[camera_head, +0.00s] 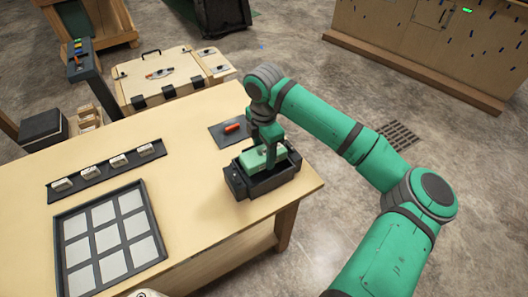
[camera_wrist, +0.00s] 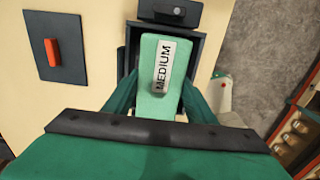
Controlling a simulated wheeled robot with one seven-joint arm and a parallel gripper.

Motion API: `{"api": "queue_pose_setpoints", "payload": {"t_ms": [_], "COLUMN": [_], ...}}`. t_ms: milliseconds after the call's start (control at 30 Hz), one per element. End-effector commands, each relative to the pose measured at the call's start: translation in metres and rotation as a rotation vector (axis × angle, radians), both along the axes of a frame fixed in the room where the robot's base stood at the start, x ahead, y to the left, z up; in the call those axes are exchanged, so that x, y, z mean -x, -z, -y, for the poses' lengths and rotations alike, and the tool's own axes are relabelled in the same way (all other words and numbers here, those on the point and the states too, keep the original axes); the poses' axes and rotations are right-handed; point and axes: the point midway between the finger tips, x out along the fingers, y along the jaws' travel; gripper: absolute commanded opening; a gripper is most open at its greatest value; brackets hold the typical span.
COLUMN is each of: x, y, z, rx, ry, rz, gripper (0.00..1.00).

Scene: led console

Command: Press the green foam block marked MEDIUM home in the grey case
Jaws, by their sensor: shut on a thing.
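The green foam block (camera_wrist: 152,88) carries a white label reading MEDIUM. My gripper (camera_head: 268,152) is shut on it, with the fingers along its two sides in the wrist view. In the head view the green block (camera_head: 255,161) is over the dark grey case (camera_head: 265,189) near the table's right corner. In the wrist view the case (camera_wrist: 187,46) shows around the far part of the block. The block's top shows above the case rim. How deep its underside sits is hidden.
A dark pad (camera_head: 221,135) with an orange-red piece (camera_head: 232,127) lies behind the case. A framed panel tray (camera_head: 158,257) and a dark strip with several small labelled pieces (camera_head: 100,173) are at left. The table (camera_head: 195,200) between is clear.

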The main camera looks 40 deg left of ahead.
Motion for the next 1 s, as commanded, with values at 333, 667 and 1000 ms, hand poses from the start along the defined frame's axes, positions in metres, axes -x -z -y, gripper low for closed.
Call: {"api": "queue_pose_setpoints", "payload": {"t_ms": [333, 667, 1000], "x": [0.0, 0.0, 0.0], "y": [0.001, 0.009, 0.018], "z": [0.0, 0.0, 0.0], "rx": [0.0, 0.001, 0.0], "ry": [0.0, 0.0, 0.001], "rz": [0.0, -0.001, -0.001], "gripper": [0.26, 0.26, 0.26]}}
